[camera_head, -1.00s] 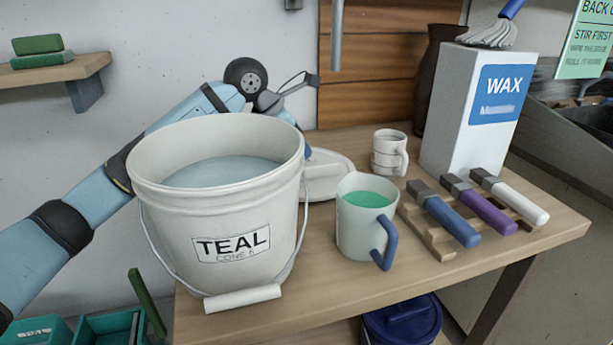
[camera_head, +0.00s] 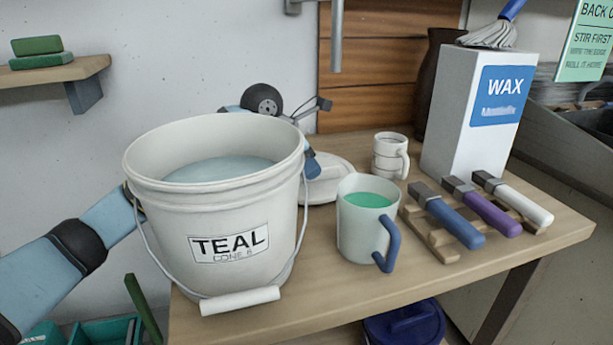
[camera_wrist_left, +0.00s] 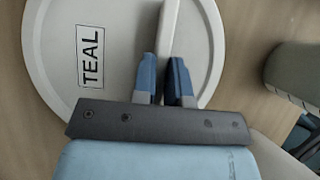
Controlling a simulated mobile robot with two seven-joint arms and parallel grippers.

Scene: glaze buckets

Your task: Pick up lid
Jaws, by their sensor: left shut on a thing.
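The lid (camera_head: 328,183) is white and round and lies on the table behind and right of the bucket, which hides part of it. In the left wrist view the lid (camera_wrist_left: 52,62) shows a TEAL label and a raised straight bar handle (camera_wrist_left: 169,22). My left gripper (camera_wrist_left: 164,72) is shut on that handle, one blue finger on each side. In the head view a blue part of the left gripper (camera_head: 312,165) shows at the bucket's right rim; the rest is hidden. I cannot tell whether the lid touches the table. My right gripper is not in view.
The white TEAL bucket (camera_head: 225,240) holds pale blue liquid and stands in front. A mug of green glaze (camera_head: 358,225), a small white cup (camera_head: 388,160), a rack of brushes (camera_head: 430,235) and a WAX box (camera_head: 470,130) stand to the right.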

